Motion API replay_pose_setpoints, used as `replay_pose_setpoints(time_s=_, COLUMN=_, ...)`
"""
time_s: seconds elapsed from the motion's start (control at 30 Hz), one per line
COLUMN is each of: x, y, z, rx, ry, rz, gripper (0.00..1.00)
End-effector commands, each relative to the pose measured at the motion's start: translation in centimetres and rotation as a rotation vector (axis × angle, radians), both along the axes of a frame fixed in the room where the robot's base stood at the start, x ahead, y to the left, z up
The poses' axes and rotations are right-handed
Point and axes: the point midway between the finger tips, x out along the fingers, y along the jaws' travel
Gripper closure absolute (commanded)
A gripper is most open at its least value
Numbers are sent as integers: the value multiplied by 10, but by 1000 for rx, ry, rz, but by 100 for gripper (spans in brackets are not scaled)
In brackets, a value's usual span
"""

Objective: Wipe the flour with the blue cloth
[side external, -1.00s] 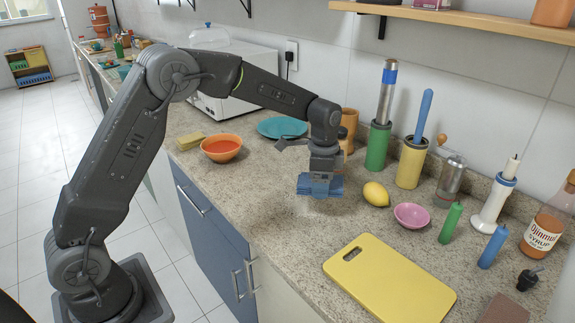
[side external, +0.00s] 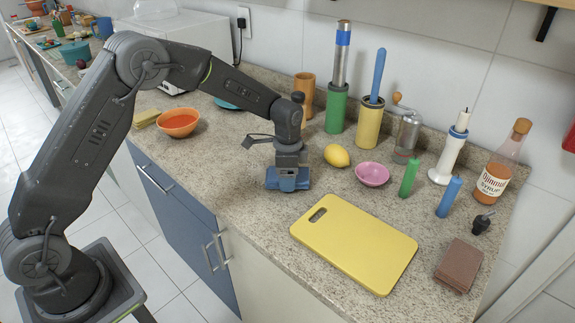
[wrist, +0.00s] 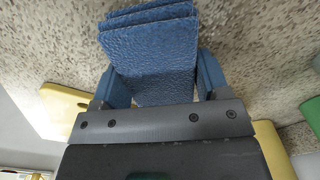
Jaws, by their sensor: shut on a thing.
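My gripper (side external: 288,176) points down over the counter in the side view, behind the yellow cutting board and left of the lemon. It is shut on the blue cloth (wrist: 150,55), which looks folded in layers between the two blue fingers in the wrist view. In the side view the cloth and fingers are close in colour and hard to tell apart. The cloth is at or just above the speckled counter (side external: 232,185); I cannot tell whether it touches. I cannot make out the flour clearly; some may be hidden under the cloth or gripper.
The yellow cutting board (side external: 355,245) lies in front, the lemon (side external: 337,156) and pink bowl (side external: 372,174) to the right. An orange bowl (side external: 178,123) with red contents and a yellow sponge (side external: 147,118) stand back left. Tall containers line the wall. Counter left of the gripper is clear.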

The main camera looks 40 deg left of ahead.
Motion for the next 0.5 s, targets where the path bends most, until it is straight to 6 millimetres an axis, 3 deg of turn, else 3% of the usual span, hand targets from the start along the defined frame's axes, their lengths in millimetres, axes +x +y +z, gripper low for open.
replay_pose_setpoints(time_s=0.03, x=-1, y=2, z=-8, rx=0, ry=4, rz=1, gripper=50)
replay_pose_setpoints(time_s=0.5, x=0, y=46, z=-7, rx=0, ry=3, rz=2, gripper=54)
